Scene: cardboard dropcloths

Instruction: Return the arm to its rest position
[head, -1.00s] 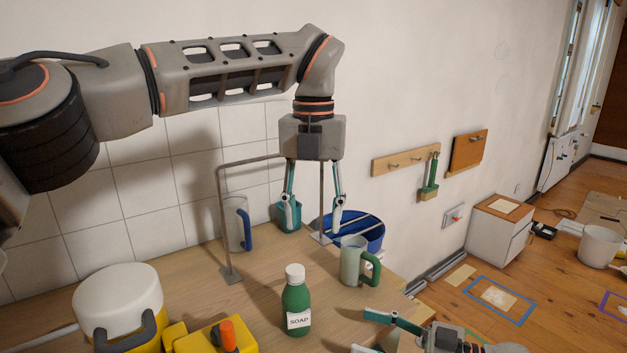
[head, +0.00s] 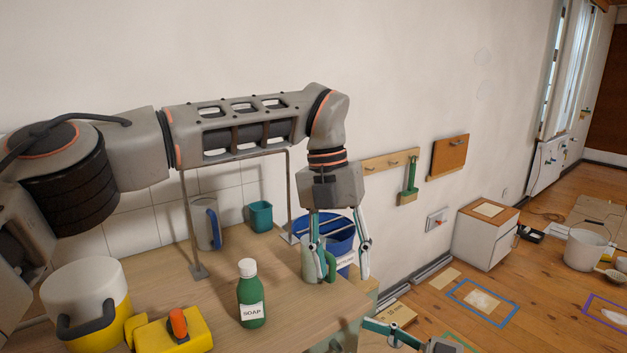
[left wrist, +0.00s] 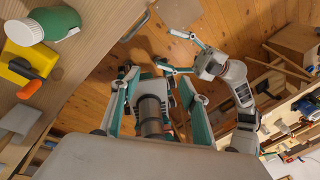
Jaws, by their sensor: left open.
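My left gripper (head: 340,262) is open and empty, pointing down near the right end of the wooden counter (head: 215,285). In the head view its left finger overlaps a pale mug with a green handle (head: 307,262); I cannot tell how near they are. In the left wrist view the left gripper's spread fingers (left wrist: 160,95) have floor and a grey cylinder between them, with no object gripped. My right gripper (head: 375,340) shows partly at the bottom edge of the head view. In the left wrist view the right gripper (left wrist: 168,52) has its fingers apart, low over the floor.
A metal frame (head: 187,220) rises there. A blue bucket (head: 335,228) stands beyond the counter's right end.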

